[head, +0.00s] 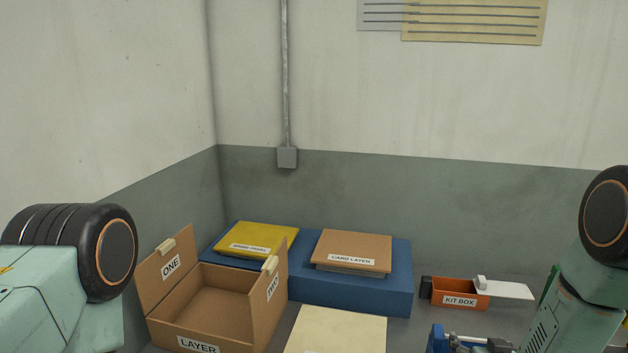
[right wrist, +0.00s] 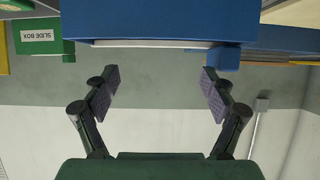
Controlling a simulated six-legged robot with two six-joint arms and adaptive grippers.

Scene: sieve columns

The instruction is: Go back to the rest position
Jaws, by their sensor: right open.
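My right gripper (right wrist: 160,88) is open in the right wrist view. Its two padded fingers stand wide apart, with nothing between the pads. A large blue body (right wrist: 160,20) with a pale lower edge lies beyond the fingertips, and I cannot tell how far off it is. In the head view my right arm comes in at the right edge. My left arm shows at the left edge, but its gripper is out of the picture.
An open cardboard box (head: 183,318) stands at front left. Behind it, a blue platform (head: 352,294) bears a yellow panel (head: 262,237) and the card layer (head: 352,248). The orange kit box (head: 459,298) is at right. A green slide box (right wrist: 40,42) shows in the wrist view.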

